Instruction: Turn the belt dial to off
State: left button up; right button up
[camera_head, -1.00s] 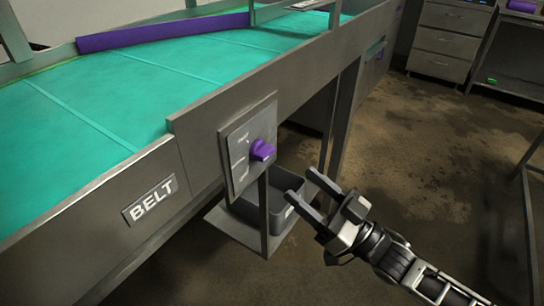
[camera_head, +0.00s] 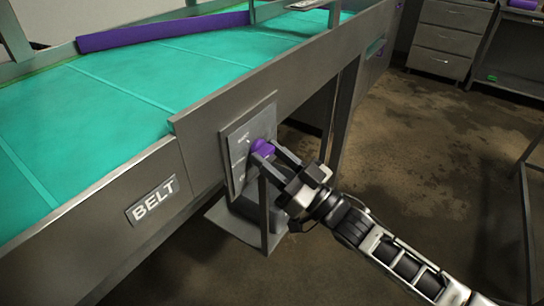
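The purple belt dial (camera_head: 262,147) sits on a grey plate (camera_head: 237,140) fixed to the side of the conveyor, to the right of the BELT label (camera_head: 152,200). The plate's markings are too small and partly covered to read. My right gripper (camera_head: 268,162) is at the dial, its two fingers apart, one at the dial's right side and one just below it. I cannot tell whether the fingers touch the dial. The fingers cover part of the dial's lower right. My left gripper is not in view.
The conveyor's teal belt (camera_head: 120,95) runs along the left behind a metal side rail. A dark bin (camera_head: 243,208) stands on a low shelf under the plate, partly behind my gripper. A drawer cabinet (camera_head: 447,38) stands at the back right.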

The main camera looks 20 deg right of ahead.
jog(key=shift+c, duration=0.7)
jog(key=shift+n, duration=0.4)
jog(key=n+g+y, duration=0.1)
jog(key=n, duration=0.1)
jog(key=n+g+y, duration=0.1)
jog(key=n, duration=0.2)
jog(key=shift+w+d, duration=0.1)
jog(key=shift+d, duration=0.05)
jog(key=n+g+y, duration=0.1)
jog(key=n, duration=0.2)
jog(key=n+g, duration=0.2)
jog(key=n, duration=0.2)
jog(key=shift+r+y, duration=0.1)
jog(key=shift+y, duration=0.3)
jog(key=shift+d+n+g, duration=0.1)
jog(key=shift+n+g, duration=0.3)
jog(key=shift+n, duration=0.4)
jog(key=o, duration=1)
